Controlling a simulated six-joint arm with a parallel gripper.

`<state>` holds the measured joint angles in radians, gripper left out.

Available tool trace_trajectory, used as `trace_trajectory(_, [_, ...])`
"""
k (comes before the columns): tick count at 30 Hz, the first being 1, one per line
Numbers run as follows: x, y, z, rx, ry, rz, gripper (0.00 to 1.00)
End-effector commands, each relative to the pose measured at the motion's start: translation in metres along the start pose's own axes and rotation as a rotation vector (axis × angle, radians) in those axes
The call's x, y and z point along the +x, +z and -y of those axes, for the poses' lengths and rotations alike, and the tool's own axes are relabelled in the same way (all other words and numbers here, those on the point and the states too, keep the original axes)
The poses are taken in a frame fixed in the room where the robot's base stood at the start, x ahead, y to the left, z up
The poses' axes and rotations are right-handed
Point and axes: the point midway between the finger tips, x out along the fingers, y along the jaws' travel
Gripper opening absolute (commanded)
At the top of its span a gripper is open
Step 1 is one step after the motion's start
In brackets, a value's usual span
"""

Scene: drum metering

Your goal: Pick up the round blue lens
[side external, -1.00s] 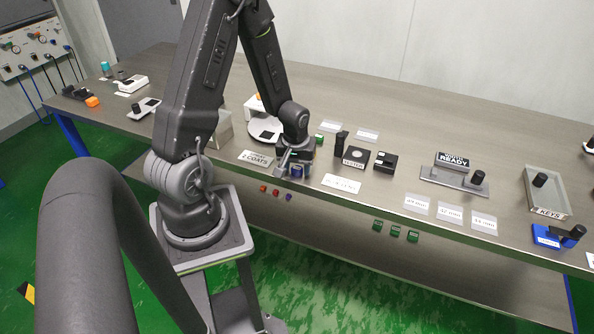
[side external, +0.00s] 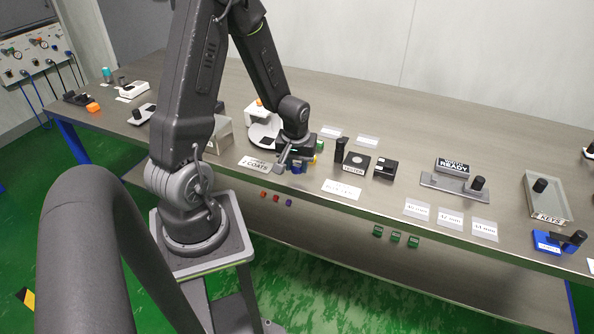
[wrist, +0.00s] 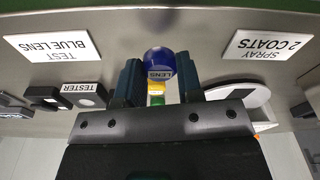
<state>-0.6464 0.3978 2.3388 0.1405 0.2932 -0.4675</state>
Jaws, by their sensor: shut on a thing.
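The round blue lens (wrist: 159,60), marked LENS, sits between the fingertips of my gripper (wrist: 158,70) in the wrist view. My gripper is shut on it. In the side view my gripper (side external: 296,162) is near the front edge of the bench, with the blue lens (side external: 297,168) partly hidden at its tips. A yellow piece (wrist: 156,87) and a green piece (wrist: 157,100) show behind the lens in the wrist view, partly covered by it and my gripper.
The tester (side external: 355,164) stands right of my gripper. The TEST BLUE LENS card (side external: 342,190) lies in front of it, and the SPRAY 2 COATS card (side external: 256,164) lies to the left. A white round stand (side external: 262,133) is behind left. The bench's front edge is close.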

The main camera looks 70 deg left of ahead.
Motion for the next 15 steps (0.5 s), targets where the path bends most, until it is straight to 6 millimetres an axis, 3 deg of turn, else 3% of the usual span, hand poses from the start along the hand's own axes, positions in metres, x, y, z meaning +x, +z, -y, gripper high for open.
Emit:
trace_trajectory(2, [-0.016, -0.002, 0.005, -0.006, 0.002, -0.004, 0.12])
trace_trajectory(9, [-0.048, -0.002, 0.062, -0.011, 0.000, -0.004, 0.12])
trace_trajectory(15, [-0.068, -0.001, 0.097, -0.009, 0.001, -0.002, 0.12])
